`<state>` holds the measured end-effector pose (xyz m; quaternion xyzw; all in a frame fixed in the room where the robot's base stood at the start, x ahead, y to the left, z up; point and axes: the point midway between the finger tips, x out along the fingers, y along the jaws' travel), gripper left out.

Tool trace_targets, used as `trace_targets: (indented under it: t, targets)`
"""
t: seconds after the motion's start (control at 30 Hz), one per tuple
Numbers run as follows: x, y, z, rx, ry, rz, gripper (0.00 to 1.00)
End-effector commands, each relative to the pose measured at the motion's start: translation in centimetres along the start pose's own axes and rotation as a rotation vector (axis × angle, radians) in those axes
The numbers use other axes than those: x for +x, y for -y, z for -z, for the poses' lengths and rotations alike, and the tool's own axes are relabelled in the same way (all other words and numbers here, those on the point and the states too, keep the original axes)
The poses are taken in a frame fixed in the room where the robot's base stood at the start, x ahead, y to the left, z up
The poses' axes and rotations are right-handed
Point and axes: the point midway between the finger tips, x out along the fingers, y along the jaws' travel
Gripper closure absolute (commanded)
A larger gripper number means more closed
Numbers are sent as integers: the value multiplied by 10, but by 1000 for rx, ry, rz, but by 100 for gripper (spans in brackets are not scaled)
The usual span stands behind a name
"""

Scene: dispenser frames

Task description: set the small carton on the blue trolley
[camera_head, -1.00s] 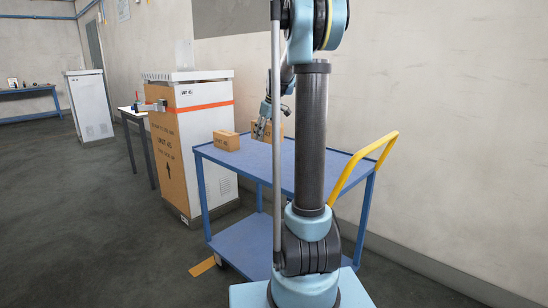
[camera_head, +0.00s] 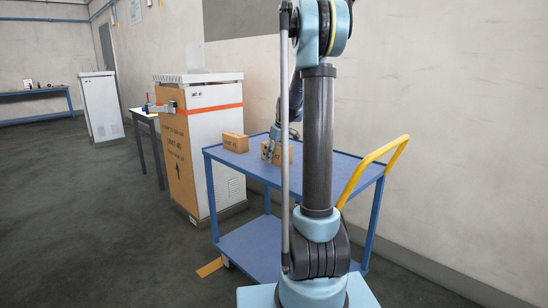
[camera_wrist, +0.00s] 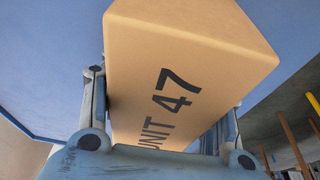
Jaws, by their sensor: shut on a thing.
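My gripper (camera_head: 270,150) is shut on a small tan carton (camera_head: 284,154) over the top deck of the blue trolley (camera_head: 243,163). In the wrist view the carton (camera_wrist: 185,75) is marked "UNIT 47" and has a finger on each side. The blue deck (camera_wrist: 50,60) shows behind it. The carton is at or very close to the deck; I cannot tell whether its underside touches. My arm hides part of the carton's surroundings in the head view.
Another small carton (camera_head: 235,142) stands on the deck to the left. A tall white cabinet (camera_head: 215,150) with a brown front panel is left of the trolley. The yellow handle (camera_head: 372,165) rises at the right. A wall is behind. Floor at left is clear.

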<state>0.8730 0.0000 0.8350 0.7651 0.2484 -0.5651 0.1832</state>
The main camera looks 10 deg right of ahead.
Motion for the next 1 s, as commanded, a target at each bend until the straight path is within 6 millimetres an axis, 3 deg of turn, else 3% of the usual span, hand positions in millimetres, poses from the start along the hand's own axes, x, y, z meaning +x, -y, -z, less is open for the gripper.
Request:
trace_targets:
  t: [0.13, 0.17, 0.23, 0.67, 0.83, 1.0]
  targets:
    - [1, 0, 0, 0, 0, 0, 81]
    - [1, 0, 0, 0, 0, 0, 39]
    - [1, 0, 0, 0, 0, 0, 24]
    - [-2, 1, 1, -1, 0, 0, 24]
    - [-21, 1, 1, -1, 0, 0, 24]
    - [-53, 1, 1, 0, 0, 0, 24]
